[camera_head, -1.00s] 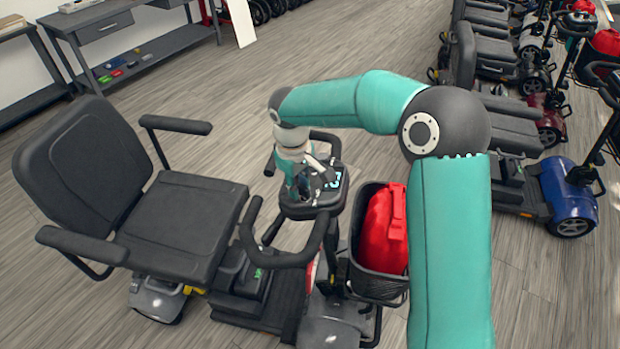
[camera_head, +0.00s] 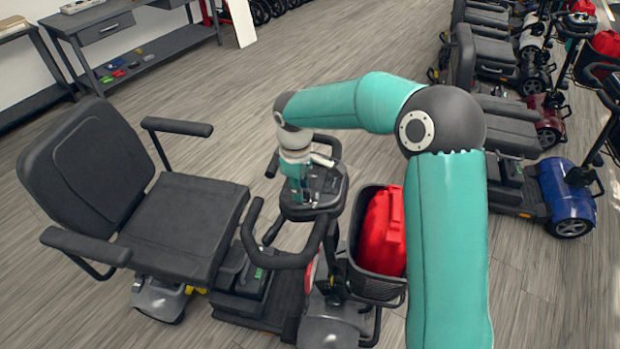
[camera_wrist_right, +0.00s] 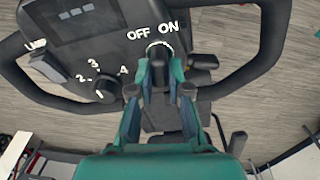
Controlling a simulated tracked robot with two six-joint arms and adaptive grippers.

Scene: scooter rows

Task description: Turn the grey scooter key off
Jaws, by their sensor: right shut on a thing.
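The grey scooter (camera_head: 185,225) stands in front of me, with its control console (camera_head: 325,187) between the handlebars. My right gripper (camera_head: 302,200) points down at the console. In the right wrist view, my right gripper (camera_wrist_right: 161,66) is shut on the key at the round key switch (camera_wrist_right: 159,47), below the white OFF and ON marks. The key itself is mostly hidden between the fingertips, so its exact angle cannot be told. The console display (camera_wrist_right: 82,22) looks dark. My left gripper is out of view.
A numbered speed dial (camera_wrist_right: 104,88) sits left of the key switch. The handlebar (camera_wrist_right: 262,50) loops round the console. A black basket (camera_head: 375,288) with a red bag (camera_head: 384,230) is at the scooter's front. Other scooters (camera_head: 570,195) stand at right; a workbench (camera_head: 150,55) is at the back left.

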